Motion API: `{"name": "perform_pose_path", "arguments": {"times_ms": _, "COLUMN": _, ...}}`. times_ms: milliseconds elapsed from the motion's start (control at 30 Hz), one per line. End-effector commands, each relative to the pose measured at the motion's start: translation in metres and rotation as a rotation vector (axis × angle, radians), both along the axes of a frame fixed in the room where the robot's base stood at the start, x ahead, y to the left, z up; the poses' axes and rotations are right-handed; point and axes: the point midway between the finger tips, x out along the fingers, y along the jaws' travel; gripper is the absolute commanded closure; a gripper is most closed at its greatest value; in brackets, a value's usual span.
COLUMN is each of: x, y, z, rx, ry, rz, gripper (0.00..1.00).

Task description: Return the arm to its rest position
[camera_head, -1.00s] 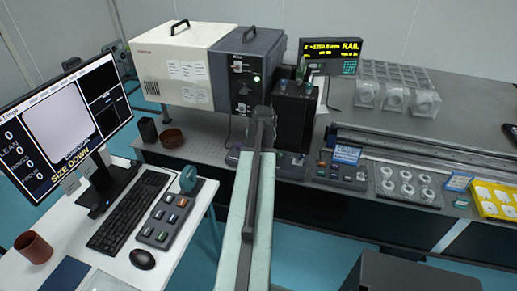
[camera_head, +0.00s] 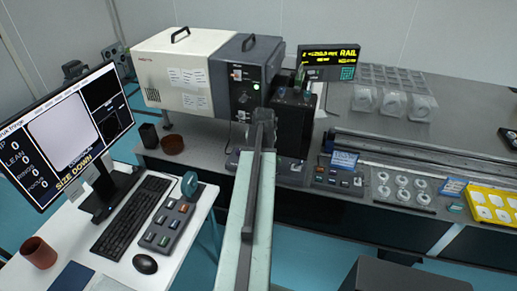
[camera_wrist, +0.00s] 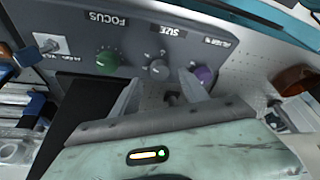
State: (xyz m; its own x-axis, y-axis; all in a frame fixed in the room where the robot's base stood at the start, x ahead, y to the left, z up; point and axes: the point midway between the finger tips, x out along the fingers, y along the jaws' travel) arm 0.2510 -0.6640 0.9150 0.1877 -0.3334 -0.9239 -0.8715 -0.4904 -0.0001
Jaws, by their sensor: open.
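My arm (camera_head: 250,210) reaches forward from the bottom of the head view, over the front edge of the optical table (camera_head: 200,155). Its end is in front of a grey instrument panel and a black box (camera_head: 293,125). My gripper's fingers cannot be made out in the head view. In the wrist view my gripper (camera_wrist: 160,97) is open, with two pale fingers apart and nothing between them. Any contact is unclear.
A cream and grey instrument (camera_head: 165,70) stands behind the arm's end. A rail display (camera_head: 328,62) is to its right. At left, a desk holds a monitor (camera_head: 70,140), keyboard (camera_head: 120,220) and cup (camera_head: 38,253). A yellow tray (camera_head: 492,207) lies far right.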

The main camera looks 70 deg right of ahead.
Motion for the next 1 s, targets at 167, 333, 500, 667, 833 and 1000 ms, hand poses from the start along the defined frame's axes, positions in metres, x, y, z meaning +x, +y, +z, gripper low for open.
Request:
{"name": "perform_pose_path", "arguments": {"times_ms": 167, "x": -0.007, "y": 0.012, "z": 0.037, "rx": 0.0, "ry": 0.0, "rz": -0.001, "gripper": 0.48}}
{"name": "perform_pose_path", "arguments": {"times_ms": 333, "x": -0.008, "y": 0.013, "z": 0.038, "rx": 0.0, "ry": 0.0, "rz": 0.0, "gripper": 0.48}}
{"name": "perform_pose_path", "arguments": {"times_ms": 500, "x": -0.008, "y": 0.013, "z": 0.036, "rx": 0.0, "ry": 0.0, "rz": 0.0, "gripper": 0.48}}
{"name": "perform_pose_path", "arguments": {"times_ms": 667, "x": -0.008, "y": 0.013, "z": 0.036, "rx": 0.0, "ry": 0.0, "rz": 0.0, "gripper": 0.48}}
{"name": "perform_pose_path", "arguments": {"times_ms": 833, "x": 0.025, "y": 0.023, "z": 0.036, "rx": 0.0, "ry": 0.0, "rz": 0.05, "gripper": 0.48}}
{"name": "perform_pose_path", "arguments": {"times_ms": 1000, "x": 0.144, "y": 0.08, "z": 0.036, "rx": 0.0, "ry": 0.0, "rz": 0.246, "gripper": 0.48}}
